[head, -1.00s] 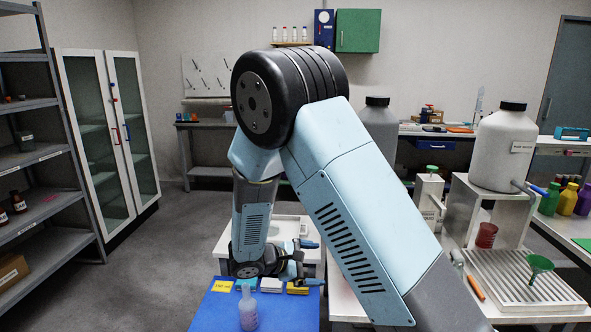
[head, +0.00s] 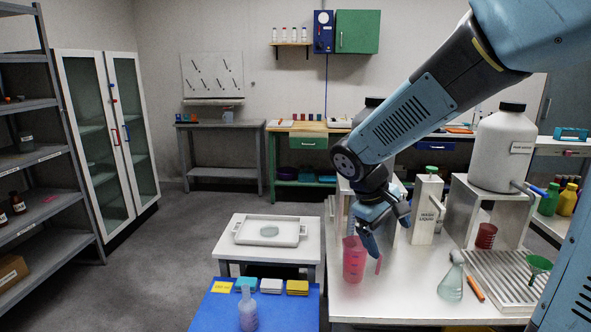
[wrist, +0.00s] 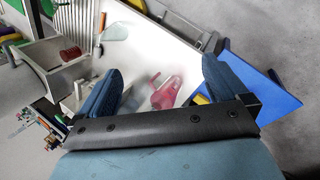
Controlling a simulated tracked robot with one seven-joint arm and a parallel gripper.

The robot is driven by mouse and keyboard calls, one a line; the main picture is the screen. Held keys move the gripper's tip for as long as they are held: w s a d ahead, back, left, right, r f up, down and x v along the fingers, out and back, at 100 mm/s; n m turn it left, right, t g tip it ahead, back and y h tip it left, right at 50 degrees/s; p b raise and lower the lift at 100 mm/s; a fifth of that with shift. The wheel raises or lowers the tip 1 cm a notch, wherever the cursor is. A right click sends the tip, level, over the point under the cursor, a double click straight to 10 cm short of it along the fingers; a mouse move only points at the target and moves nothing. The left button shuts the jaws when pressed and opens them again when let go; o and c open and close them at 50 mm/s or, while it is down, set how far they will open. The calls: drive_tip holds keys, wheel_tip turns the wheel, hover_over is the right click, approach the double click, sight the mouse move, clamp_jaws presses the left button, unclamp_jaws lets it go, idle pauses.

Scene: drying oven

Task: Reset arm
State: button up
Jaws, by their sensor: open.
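My gripper (head: 366,238) hangs from my arm over the white bench at the right in the head view. Its two blue fingers stand wide apart in the wrist view (wrist: 162,68), with nothing held between them. A pink beaker (head: 353,264) stands on the bench just below and beside my gripper. It also shows in the wrist view (wrist: 167,93), beyond the gap between the fingers. I cannot tell from the head view how far the fingertips are from the beaker.
A conical flask (head: 450,283) and a drying rack (head: 500,270) are on the bench at right, near a large white container (head: 503,150). A white tray (head: 243,234) sits on a small table. A blue surface (head: 280,312) holds a wash bottle (head: 247,308). Open floor lies at left.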

drive_tip(key=s+d+r+m+t+y, duration=0.3)
drive_tip(key=s+r+m, duration=0.3)
drive_tip(key=s+r, duration=0.3)
drive_tip(key=shift+s+d+r+t+y, duration=0.15)
drive_tip(key=shift+s+r+t+y, duration=0.45)
drive_tip(key=shift+s, duration=1.7)
drive_tip(key=shift+f+y, duration=0.25)
drive_tip(key=shift+y, duration=0.05)
